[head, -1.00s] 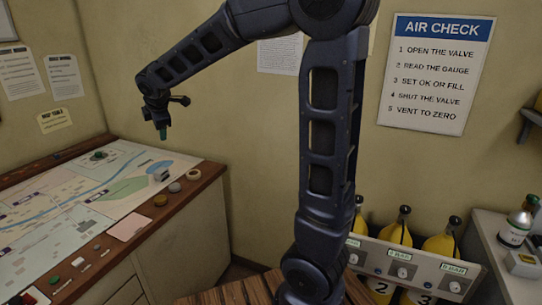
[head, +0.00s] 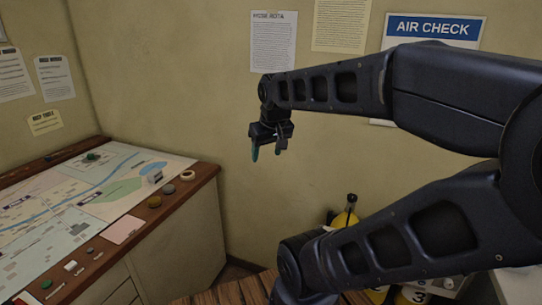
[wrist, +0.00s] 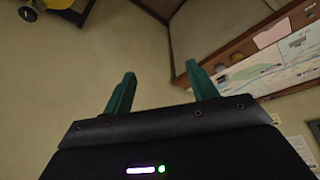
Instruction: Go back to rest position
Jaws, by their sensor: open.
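My gripper (head: 267,152) hangs in the air in front of the bare wall, to the right of the map console (head: 105,205). Its two green fingers point down and stand apart with nothing between them. In the wrist view my gripper (wrist: 163,95) also shows open and empty, with bare wall behind the fingers. My arm is bent, with its elbow at the right edge of the head view, and it hides much of the cylinder rack and the air check sign (head: 432,28).
A wooden surface (head: 225,292) lies low in front. A yellow cylinder (head: 345,219) shows behind my arm. The console top holds a tape ring (head: 188,176) and several small pieces near its edge. Papers (head: 273,42) hang on the wall. The space around my gripper is free.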

